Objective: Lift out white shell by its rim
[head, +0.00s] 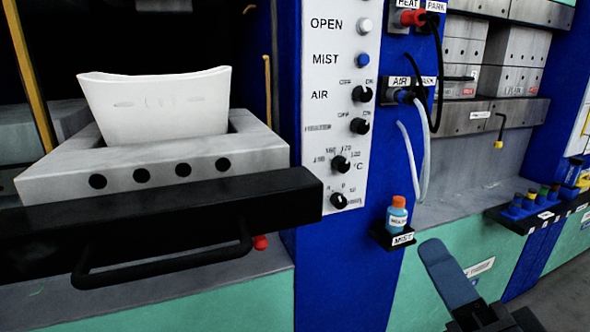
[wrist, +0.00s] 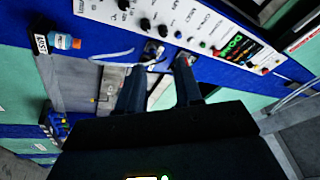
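The white shell (head: 155,108) stands upright in the opening of a grey mould block (head: 265,155) at the left of the head view. Its broad curved rim is at the top, well above the block, and its lower part is hidden inside. My gripper (head: 446,270) is at the lower right of the head view, far from the shell, with one blue-grey finger clearly showing. In the wrist view my gripper (wrist: 158,75) has two fingers spread apart with nothing held between them. The shell is not visible in the wrist view.
A black drawer front (head: 190,205) with a bar handle lies before the block. A blue column with a control panel (head: 340,100) stands between block and gripper. A bottle (head: 397,215) on a small shelf and a hanging clear hose (head: 425,160) are near the gripper.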

